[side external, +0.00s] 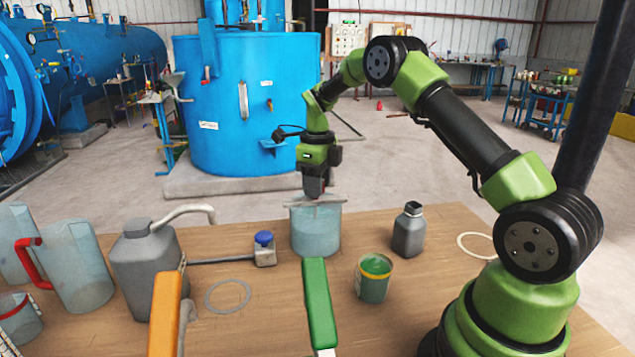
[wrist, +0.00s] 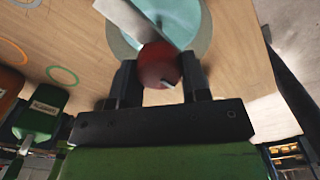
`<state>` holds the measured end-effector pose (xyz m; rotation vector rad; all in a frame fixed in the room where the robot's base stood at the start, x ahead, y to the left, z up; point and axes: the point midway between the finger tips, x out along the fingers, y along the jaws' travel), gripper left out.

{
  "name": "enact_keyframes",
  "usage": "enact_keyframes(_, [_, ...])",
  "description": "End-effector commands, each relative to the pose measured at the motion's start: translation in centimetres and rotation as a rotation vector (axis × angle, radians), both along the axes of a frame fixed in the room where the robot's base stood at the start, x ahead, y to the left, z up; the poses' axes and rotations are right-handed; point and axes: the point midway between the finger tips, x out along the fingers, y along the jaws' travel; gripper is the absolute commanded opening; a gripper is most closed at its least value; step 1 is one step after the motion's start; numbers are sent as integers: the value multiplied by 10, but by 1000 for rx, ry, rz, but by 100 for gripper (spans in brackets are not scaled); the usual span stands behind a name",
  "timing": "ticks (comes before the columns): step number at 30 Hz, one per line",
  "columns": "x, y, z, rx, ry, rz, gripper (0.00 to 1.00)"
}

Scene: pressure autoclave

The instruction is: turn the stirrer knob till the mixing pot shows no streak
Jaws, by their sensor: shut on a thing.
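The mixing pot (side external: 315,232) is a clear round vessel with pale blue-green contents, standing upright on the wooden table in the side view. A flat pale bar (wrist: 125,22) crosses its top in the wrist view, over light turquoise contents (wrist: 180,10). The stirrer knob (wrist: 160,66) is a round red knob with a small pale mark, above the near part of the pot. My gripper (side external: 314,190) points down over the pot, its two dark fingers on either side of the knob and shut on it. I cannot tell whether the contents hold a streak.
A green can (side external: 373,280) and a dark grey bottle (side external: 408,232) stand right of the pot. A blue-capped block (side external: 264,249) and a grey jerrycan (side external: 148,268) stand left. Orange (side external: 165,315) and green (side external: 319,305) handles rise in front.

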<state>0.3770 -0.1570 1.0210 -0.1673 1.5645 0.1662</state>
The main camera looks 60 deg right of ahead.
Motion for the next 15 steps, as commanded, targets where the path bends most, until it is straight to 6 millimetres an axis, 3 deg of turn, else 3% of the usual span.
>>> enact_keyframes(15, [1,-2,1,1,0,413,19])
